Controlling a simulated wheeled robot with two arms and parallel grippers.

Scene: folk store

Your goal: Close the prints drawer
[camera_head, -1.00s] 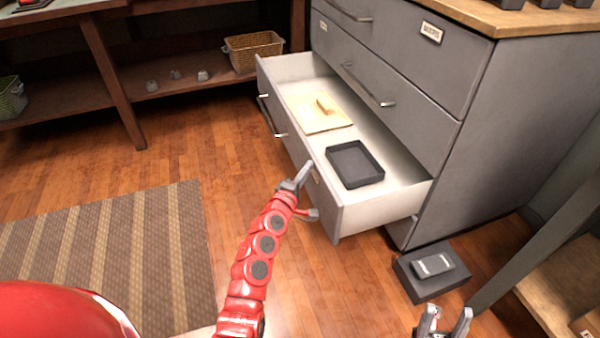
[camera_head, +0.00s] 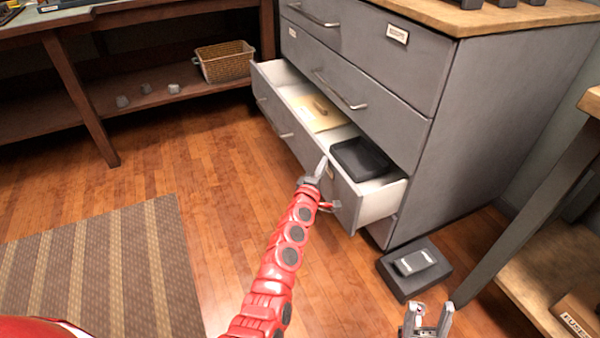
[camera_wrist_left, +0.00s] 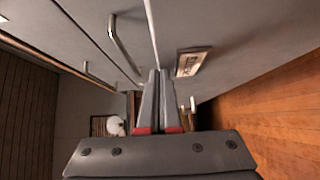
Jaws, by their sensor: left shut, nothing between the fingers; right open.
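The prints drawer (camera_head: 348,203) is partly open, pulled out from the grey cabinet (camera_head: 480,120). Inside it lie a black tray (camera_head: 360,158) and a tan stack of paper (camera_head: 318,112). My left gripper (camera_head: 321,168) is shut and empty, with its fingertips at the drawer's front panel near its top edge. In the left wrist view the shut fingers (camera_wrist_left: 155,95) lie close to the drawer front beside a label plate (camera_wrist_left: 194,63); I cannot tell if they touch. My right gripper (camera_head: 428,318) is open and empty at the bottom, away from the drawer.
A black box (camera_head: 405,285) with a small item on it sits on the floor at the cabinet's right corner. A wooden table (camera_head: 535,290) stands at the right. A shelf with a wicker basket (camera_head: 225,66) is at the back left. Floor before the drawer is clear.

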